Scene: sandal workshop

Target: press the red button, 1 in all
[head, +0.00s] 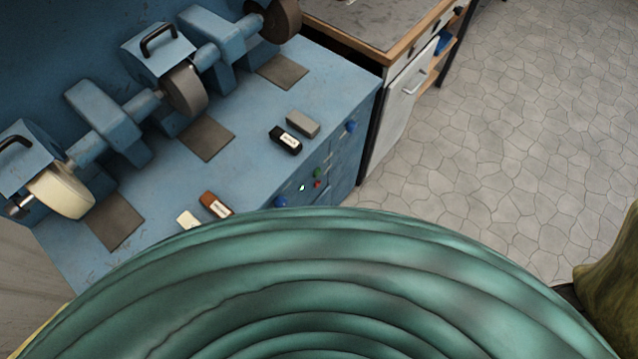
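The red button (317,184) is small and sits on the front face of the blue grinding bench (240,135), near the picture's centre. A green button (318,172) is just above it, and a small pale and dark control (302,188) is to its left. The red button is in plain sight, with nothing over it. My gripper is not in view, so its distance from the button and its state do not show.
A large teal ribbed round thing (320,270) fills the foreground and hides the bench's lower front. Grinding wheels (185,88) and small blocks (285,139) are on the bench.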

